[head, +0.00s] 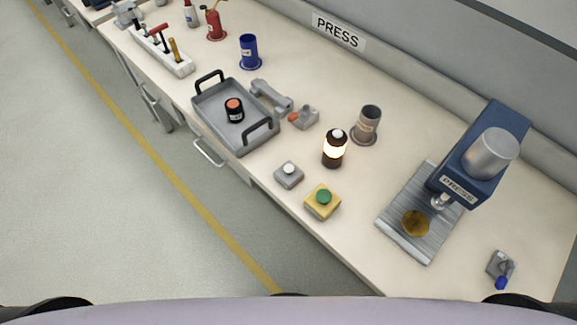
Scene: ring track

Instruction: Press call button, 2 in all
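Two button boxes sit near the front edge of the bench. One is a small grey box with a white button (289,170). The other is a yellow box with a green button (323,201), just to its right and nearer. I cannot tell from any label which is the call button. Neither of my grippers is in view, and nothing touches either button.
A grey tray (203,105) with black handles holds a dark orange-topped container (234,110). A blue press (478,155) stands right, a brassy disc (415,223) on its plate. Floor (130,220) before the bench is clear.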

